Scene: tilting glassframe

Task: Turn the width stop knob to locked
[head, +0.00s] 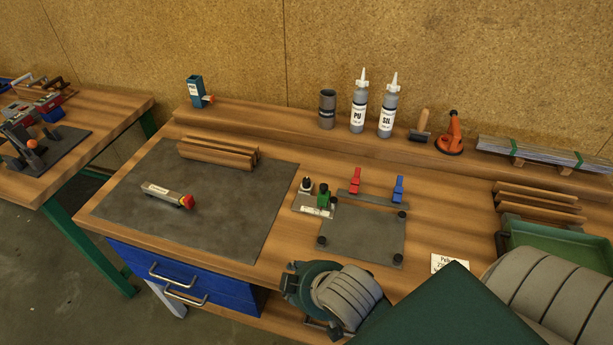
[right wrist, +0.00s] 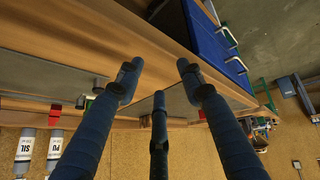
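In the head view, a small metal unit (head: 302,206) with a black knob (head: 306,184) and a green block (head: 323,195) stands at the left edge of a grey plate fixture (head: 362,236). The plate has black round posts at its corners and a red clamp (head: 355,180) and a blue clamp (head: 398,188) behind it. I cannot tell which part is the width stop knob or its position. My right gripper (right wrist: 159,78) shows in the right wrist view with its fingers spread and nothing between them. In the head view, my arm is in front of the bench, apart from the unit. My left gripper is not visible.
A dark mat (head: 200,215) holds wooden strips (head: 217,153) and a small device with a red knob (head: 168,194). Bottles (head: 359,112) and a grey cup (head: 327,110) stand on the back shelf. A green tray (head: 560,245) lies at right. The mat's front is clear.

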